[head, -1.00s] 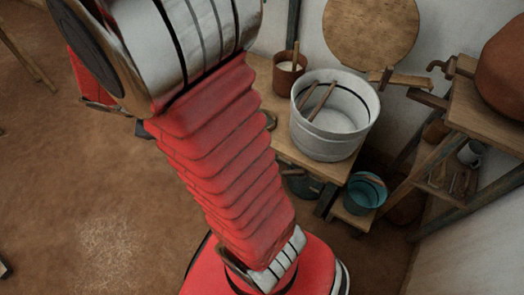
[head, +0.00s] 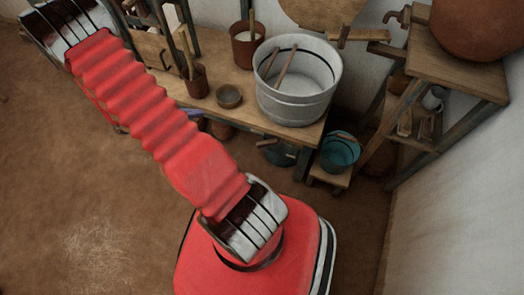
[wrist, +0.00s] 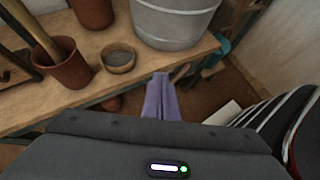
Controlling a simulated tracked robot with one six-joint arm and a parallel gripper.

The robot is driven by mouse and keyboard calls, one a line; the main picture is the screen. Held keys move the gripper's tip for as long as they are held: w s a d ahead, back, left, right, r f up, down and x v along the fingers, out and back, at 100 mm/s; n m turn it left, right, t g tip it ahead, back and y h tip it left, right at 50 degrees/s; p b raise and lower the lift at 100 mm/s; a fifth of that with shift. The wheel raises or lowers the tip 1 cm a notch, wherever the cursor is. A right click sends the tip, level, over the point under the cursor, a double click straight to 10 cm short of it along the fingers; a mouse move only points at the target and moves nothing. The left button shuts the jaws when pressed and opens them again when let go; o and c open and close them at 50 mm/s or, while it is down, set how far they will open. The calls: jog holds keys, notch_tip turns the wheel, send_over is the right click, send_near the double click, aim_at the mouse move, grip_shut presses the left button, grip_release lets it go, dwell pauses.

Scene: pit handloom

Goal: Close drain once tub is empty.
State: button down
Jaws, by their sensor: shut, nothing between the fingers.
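The pale grey tub (head: 290,106) stands upright on the wooden bench in the head view. Two wooden sticks (head: 284,62) lean inside it. Its inside looks pale, and I cannot tell whether liquid is in it. Its lower wall also shows at the top of the wrist view (wrist: 172,24). No drain can be made out clearly on the tub. My gripper (wrist: 160,78) has purple fingers, shut and empty, in front of the bench edge and below the tub in the wrist view. In the head view it is mostly hidden behind my arm.
A teal bucket (head: 340,153) sits on a low stand right of the bench (head: 232,85). A clay pot with sticks (head: 196,82), a small bowl (head: 229,96) and a brown pot (head: 247,47) stand left of the tub. A shelf rack (head: 455,75) holds a large clay vessel (head: 472,28).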

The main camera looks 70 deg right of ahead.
jog(key=s+d+f+n, duration=0.3)
jog(key=s+f, duration=0.1)
jog(key=f, duration=0.5)
jog(key=n+h, duration=0.1)
jog(key=n, duration=0.7)
send_near(268, 143)
jog(key=a+f, duration=0.5)
jog(key=f, duration=0.2)
jog(key=shift+d, duration=0.15)
jog(key=shift+d+f, duration=0.1)
jog(key=x, duration=1)
jog(key=shift+w+d+r, duration=0.3)
jog(key=shift+w+r, duration=0.05)
jog(key=shift+r, duration=0.2)
jog(key=shift+w+d+r, duration=0.25)
jog(key=shift+w+r, duration=0.15)
jog(key=shift+r, duration=0.2)
jog(key=shift+w+d+r, duration=0.3)
jog(key=shift+w+r, duration=0.05)
jog(key=shift+r, duration=0.2)
jog(key=shift+r+m, duration=0.1)
jog(key=shift+m, duration=0.2)
